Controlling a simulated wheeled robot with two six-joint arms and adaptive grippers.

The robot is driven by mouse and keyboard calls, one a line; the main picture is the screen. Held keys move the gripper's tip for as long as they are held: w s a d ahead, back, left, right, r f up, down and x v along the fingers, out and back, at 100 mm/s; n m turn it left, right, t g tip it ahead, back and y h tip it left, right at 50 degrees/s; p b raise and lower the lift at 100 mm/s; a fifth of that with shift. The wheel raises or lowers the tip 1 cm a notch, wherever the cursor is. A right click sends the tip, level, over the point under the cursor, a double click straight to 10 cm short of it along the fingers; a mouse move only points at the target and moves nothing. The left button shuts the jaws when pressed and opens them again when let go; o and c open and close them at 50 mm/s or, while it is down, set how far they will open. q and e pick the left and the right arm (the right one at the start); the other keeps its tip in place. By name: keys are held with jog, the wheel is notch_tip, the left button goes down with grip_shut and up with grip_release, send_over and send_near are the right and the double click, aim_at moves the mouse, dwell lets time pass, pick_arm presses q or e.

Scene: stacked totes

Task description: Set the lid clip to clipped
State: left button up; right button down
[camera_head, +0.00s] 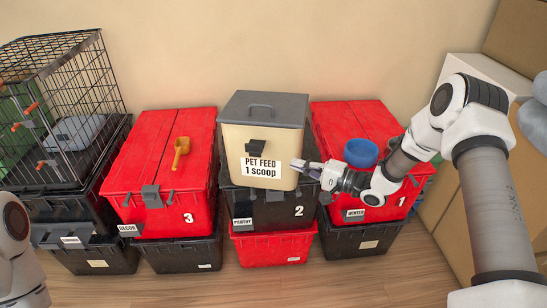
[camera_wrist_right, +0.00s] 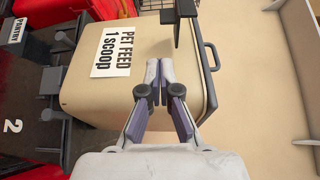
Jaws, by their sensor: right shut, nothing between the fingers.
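The beige pet feed bin (camera_head: 272,178) with a dark grey lid (camera_head: 262,108) stands on the middle tote stack. Its dark lid clip (camera_head: 258,146) is on the front, just above the PET FEED label, and seems to stick out from the wall. The clip also shows at the top of the right wrist view (camera_wrist_right: 186,28). My right gripper (camera_head: 296,164) is shut and empty at the bin's right side, right of the label and the clip. Its fingertips (camera_wrist_right: 152,66) look close to the bin; I cannot tell whether they touch. Of my left arm only a link shows.
Red totes marked 3 (camera_head: 200,190) and 1 (camera_head: 402,190) flank the bin. An orange scoop (camera_head: 180,150) lies on the left one, and a blue bowl (camera_head: 361,152) stands on the right one. A wire cage (camera_head: 85,75) is at far left. Floor is clear in front.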

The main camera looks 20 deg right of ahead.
aim_at(256, 146)
jog(key=x, duration=1)
jog(key=shift+s+a+r, duration=0.1)
jog(key=shift+s, duration=0.05)
jog(key=shift+r, duration=0.1)
jog(key=shift+m, duration=0.3)
